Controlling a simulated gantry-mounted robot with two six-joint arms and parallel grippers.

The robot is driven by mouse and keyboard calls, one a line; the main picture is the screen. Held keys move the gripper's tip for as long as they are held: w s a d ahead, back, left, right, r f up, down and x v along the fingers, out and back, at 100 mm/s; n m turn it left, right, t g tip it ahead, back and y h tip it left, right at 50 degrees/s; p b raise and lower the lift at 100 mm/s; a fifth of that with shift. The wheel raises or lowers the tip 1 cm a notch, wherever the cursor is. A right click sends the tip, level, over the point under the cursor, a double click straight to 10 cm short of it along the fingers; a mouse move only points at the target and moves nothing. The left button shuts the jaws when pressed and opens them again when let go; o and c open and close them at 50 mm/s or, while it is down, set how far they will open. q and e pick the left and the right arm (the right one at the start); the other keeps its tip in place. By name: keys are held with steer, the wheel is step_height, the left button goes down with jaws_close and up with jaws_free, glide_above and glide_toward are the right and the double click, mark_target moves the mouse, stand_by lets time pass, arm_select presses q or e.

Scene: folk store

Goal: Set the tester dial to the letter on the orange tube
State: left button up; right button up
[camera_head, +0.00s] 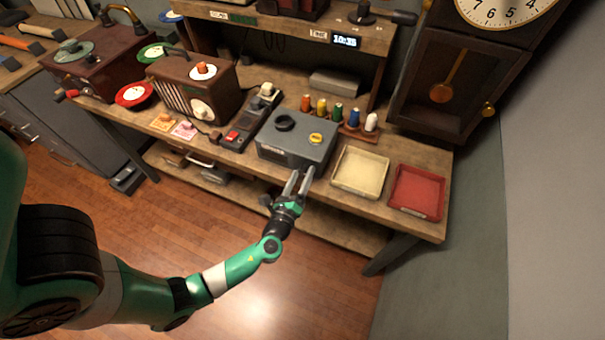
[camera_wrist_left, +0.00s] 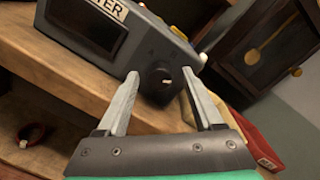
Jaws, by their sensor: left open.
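The tester (camera_head: 284,152) is a grey box near the bench's front edge. Its label, ending in "TER", and front face (camera_wrist_left: 128,50) show in the left wrist view. The round black dial (camera_wrist_left: 158,84) there has a small pale mark; I cannot read its letter. My left gripper (camera_head: 302,171) is open in front of the tester, its fingertips on either side of the dial in the wrist view; contact is unclear. An orange cylinder (camera_head: 203,68) sits on a white disc atop the brown radio; no letter is legible. My right gripper is not in view.
A cream tray (camera_head: 336,180) and a red tray (camera_head: 393,198) lie right of the tester. Coloured spools (camera_head: 338,113) stand behind it. A black device with a red button (camera_head: 232,137) is left. The floor in front is open.

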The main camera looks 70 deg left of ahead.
arm_select(q)
jaws_close()
stand_by(0.4)
steer(key=n+b, duration=0.3)
steer(key=n, duration=0.2)
steer(key=shift+f+h, duration=0.15)
steer(key=shift+h, duration=0.15)
steer(key=n+b, duration=0.2)
steer(key=n, duration=0.1)
steer(key=shift+n, duration=0.4)
steer(key=shift+n+b, duration=0.55)
steer(key=shift+n, duration=0.65)
